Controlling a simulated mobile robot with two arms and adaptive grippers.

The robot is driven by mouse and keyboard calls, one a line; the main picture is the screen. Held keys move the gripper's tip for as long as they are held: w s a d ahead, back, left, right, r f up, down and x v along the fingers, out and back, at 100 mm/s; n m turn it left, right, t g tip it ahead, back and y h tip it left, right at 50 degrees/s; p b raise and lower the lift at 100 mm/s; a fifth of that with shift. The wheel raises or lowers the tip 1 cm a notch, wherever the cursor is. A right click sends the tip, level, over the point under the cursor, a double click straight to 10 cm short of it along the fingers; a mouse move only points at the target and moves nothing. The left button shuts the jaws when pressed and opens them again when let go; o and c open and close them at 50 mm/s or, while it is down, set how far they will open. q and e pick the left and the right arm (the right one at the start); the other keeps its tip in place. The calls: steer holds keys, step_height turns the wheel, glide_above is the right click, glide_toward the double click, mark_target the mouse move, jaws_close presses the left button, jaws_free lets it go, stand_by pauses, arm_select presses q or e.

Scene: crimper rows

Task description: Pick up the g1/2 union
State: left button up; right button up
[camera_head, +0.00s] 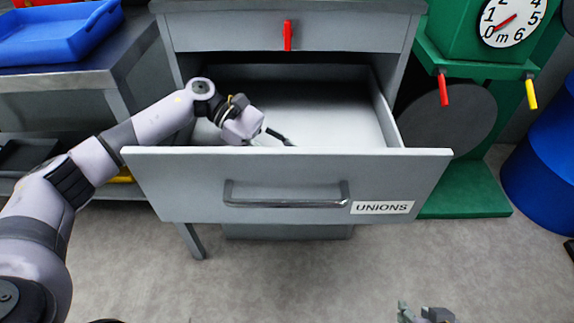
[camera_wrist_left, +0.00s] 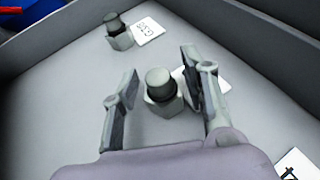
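In the head view my left gripper (camera_head: 279,137) is inside the open drawer (camera_head: 165,190) marked UNIONS. The front panel hides the unions there. My right gripper (camera_head: 426,313) shows only partly at the bottom edge.
Another union (camera_wrist_left: 118,32) stands farther back beside a small card (camera_wrist_left: 148,31). A third card (camera_wrist_left: 296,166) lies at the lower right. The drawer walls surround the left gripper. A green machine (camera_head: 462,200) with red and yellow levers stands right of the drawer.

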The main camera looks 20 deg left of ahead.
arm_select(q)
steer(key=c, duration=0.9)
steer(key=shift+r, duration=0.1)
